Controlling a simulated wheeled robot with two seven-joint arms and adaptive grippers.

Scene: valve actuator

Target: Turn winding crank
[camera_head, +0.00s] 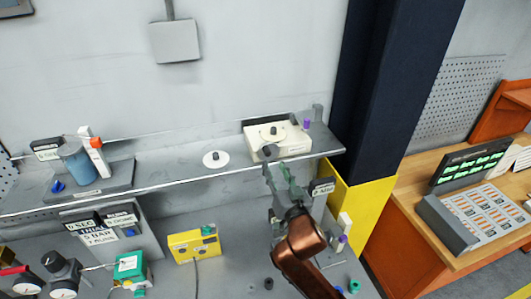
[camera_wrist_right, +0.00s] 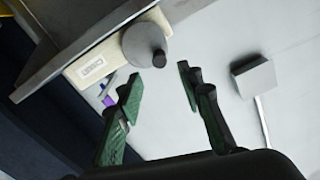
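A cream box (camera_head: 296,147) sits on the wall shelf, with a white dial and dark knob on top. A grey round piece, which looks like the crank (camera_head: 270,151), is at its front left. In the right wrist view the cream box (camera_wrist_right: 95,66) carries a grey disc (camera_wrist_right: 146,42) with a dark peg handle (camera_wrist_right: 159,59). My right gripper (camera_head: 279,174) is just in front of the shelf edge, below the crank. In its wrist view the green fingers (camera_wrist_right: 160,83) are apart, with the peg ahead of the gap and nothing held. My left gripper is not in view.
A white disc with a knob (camera_head: 216,159) lies on the shelf left of the box. A purple peg (camera_head: 306,124) stands right of it. A yellow box (camera_head: 195,244) is on the lower bench. A dark column (camera_head: 395,80) rises at right.

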